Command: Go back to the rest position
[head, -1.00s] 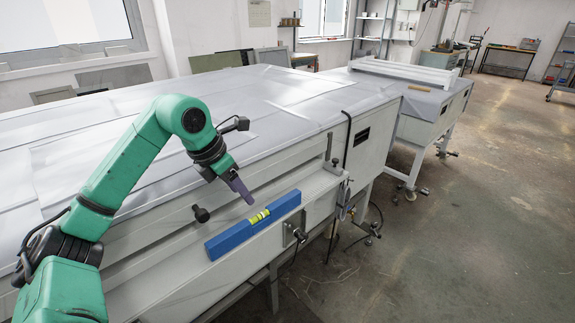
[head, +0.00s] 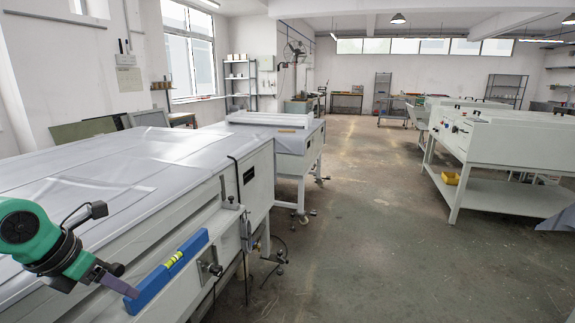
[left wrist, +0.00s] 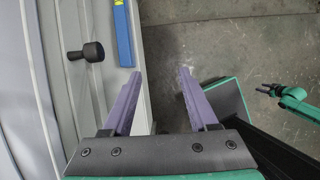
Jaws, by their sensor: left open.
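My left gripper (head: 120,287) has purple fingers and is at the lower left of the head view, close to the near end of the blue spirit level (head: 150,287). In the left wrist view the left gripper (left wrist: 160,73) is open, with nothing between its fingers. The level lies along the front ledge of the plate processor (head: 120,205) and also shows in the left wrist view (left wrist: 123,38), ahead and left of the fingers. A green and black arm end, apparently my right gripper (left wrist: 266,90), shows small at the right there; its fingers are unclear.
A black knob (left wrist: 92,52) sticks out from the processor front. A smaller table unit (head: 300,140) stands behind it. White machines on a stand (head: 500,140) are at the right, with a yellow bin (head: 451,178) below. The concrete floor between is largely clear.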

